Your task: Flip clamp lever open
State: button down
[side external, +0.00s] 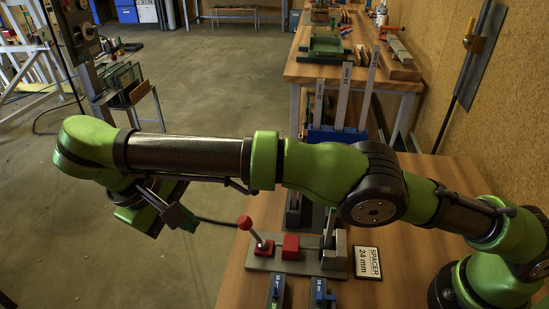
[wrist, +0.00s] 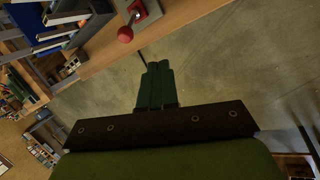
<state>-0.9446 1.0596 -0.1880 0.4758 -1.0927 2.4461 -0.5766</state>
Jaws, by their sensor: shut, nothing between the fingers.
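The clamp lever (side external: 256,238) is a short rod with a red ball knob, leaning up and to the left from a grey base plate (side external: 290,266) on the wooden table. A red block (side external: 291,246) sits beside it on the plate. In the wrist view the red knob (wrist: 125,34) shows near the top, left of my fingertips. My gripper (side external: 190,224) is shut and empty, left of the lever and apart from it, seemingly out past the table's left edge. It also shows in the wrist view (wrist: 158,64), with its dark green fingers together.
A grey block (side external: 334,255) stands at the plate's right end, next to a "SPACER 24 mm" card (side external: 367,262). Two blue-topped tools (side external: 275,290) lie in front. A blue holder (side external: 335,138) with upright grey bars stands behind. Open floor lies left of the table.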

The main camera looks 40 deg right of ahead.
send_near(252, 231)
jog(key=a+f, duration=0.5)
jog(key=shift+w+d, duration=0.25)
jog(key=shift+d, duration=0.8)
jog(key=shift+w+d, duration=0.2)
jog(key=shift+d, duration=0.9)
jog(key=shift+r, duration=0.1)
jog(key=shift+s+d+r, duration=0.1)
jog(key=shift+s+d, duration=0.1)
jog(key=shift+d, duration=0.05)
